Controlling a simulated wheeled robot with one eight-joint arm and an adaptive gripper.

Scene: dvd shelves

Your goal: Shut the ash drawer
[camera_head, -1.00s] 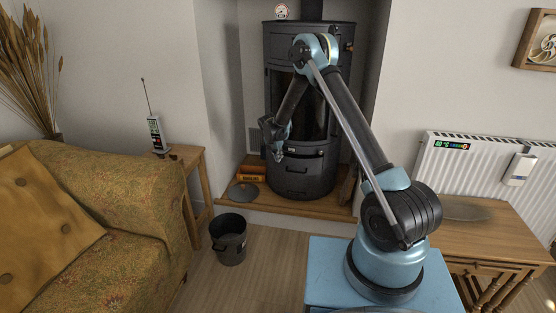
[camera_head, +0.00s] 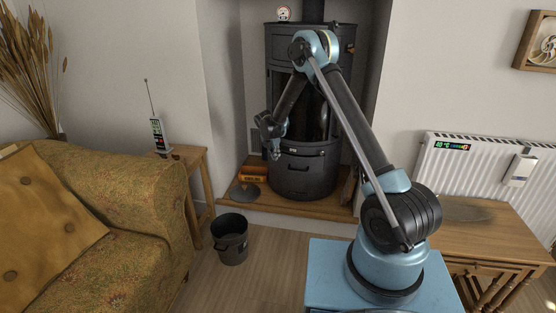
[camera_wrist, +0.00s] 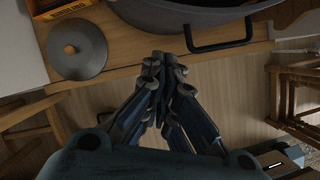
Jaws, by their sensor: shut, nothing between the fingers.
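The black stove (camera_head: 280,45) stands in the alcove. Its ash drawer (camera_head: 305,182) is the curved lower front with a bar handle. In the wrist view the drawer (camera_wrist: 165,22) shows at the top edge, its handle (camera_wrist: 220,46) sticking out toward me. A rim with a dark area behind it shows there; I cannot tell how far out the drawer stands. My gripper (camera_head: 275,154) is shut and empty, in front of the drawer's left side. In the wrist view its fingertips (camera_wrist: 162,57) are left of the handle and look apart from it.
A grey round lid (camera_wrist: 77,50) and an orange box (camera_wrist: 66,22) lie on the wooden hearth (camera_head: 270,202) left of the drawer. A black bucket (camera_head: 230,240) stands on the floor in front. A sofa (camera_head: 120,200) is at left, a wooden table (camera_head: 480,235) at right.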

